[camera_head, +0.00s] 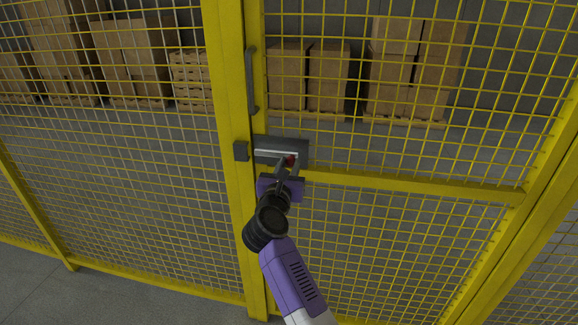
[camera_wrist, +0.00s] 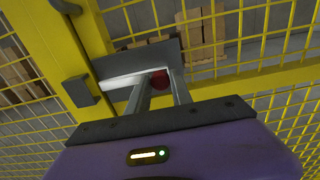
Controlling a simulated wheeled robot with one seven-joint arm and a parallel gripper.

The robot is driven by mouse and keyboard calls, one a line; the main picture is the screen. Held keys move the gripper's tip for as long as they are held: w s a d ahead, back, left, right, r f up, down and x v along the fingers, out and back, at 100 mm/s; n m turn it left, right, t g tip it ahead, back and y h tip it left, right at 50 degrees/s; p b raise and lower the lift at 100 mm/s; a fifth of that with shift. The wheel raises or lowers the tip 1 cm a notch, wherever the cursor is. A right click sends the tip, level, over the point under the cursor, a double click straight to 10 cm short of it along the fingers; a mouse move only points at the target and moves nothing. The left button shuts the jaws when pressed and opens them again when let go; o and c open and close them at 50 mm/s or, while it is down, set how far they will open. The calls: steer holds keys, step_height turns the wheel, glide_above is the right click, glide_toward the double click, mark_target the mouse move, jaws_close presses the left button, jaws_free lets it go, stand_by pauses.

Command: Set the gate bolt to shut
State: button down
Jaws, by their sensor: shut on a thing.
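The gate bolt is a pale rod (camera_head: 272,153) lying level on a dark plate (camera_head: 296,146) at the left edge of the yellow mesh gate; the rod also shows in the wrist view (camera_wrist: 122,80). Its red knob (camera_wrist: 160,88) is at the rod's right part. A dark keeper block (camera_head: 241,151) is on the yellow post to the left. In the head view the rod's left end appears close to the block with a small gap; I cannot tell if it reaches in. My gripper (camera_head: 289,162) is shut on the red knob, which the fingers partly hide.
A grey upright handle (camera_head: 251,80) is on the gate above the bolt. A yellow crossbar (camera_head: 420,187) runs right from the plate. Mesh fence lies on both sides. Stacked boxes (camera_head: 308,77) on pallets stand behind the mesh. The floor in front, lower left, is clear.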

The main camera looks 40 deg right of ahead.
mark_target(276, 154)
steer(key=w+a+b, duration=0.2)
steer(key=w, duration=0.1)
steer(key=shift+w+a+f, duration=0.2)
steer(key=shift+a, duration=0.1)
steer(key=shift+w+a+r, duration=0.1)
steer(key=shift+w+a, duration=0.15)
steer(key=shift+w, duration=0.05)
steer(key=c, duration=1.1)
jaws_free()
steer(key=shift+c, duration=0.2)
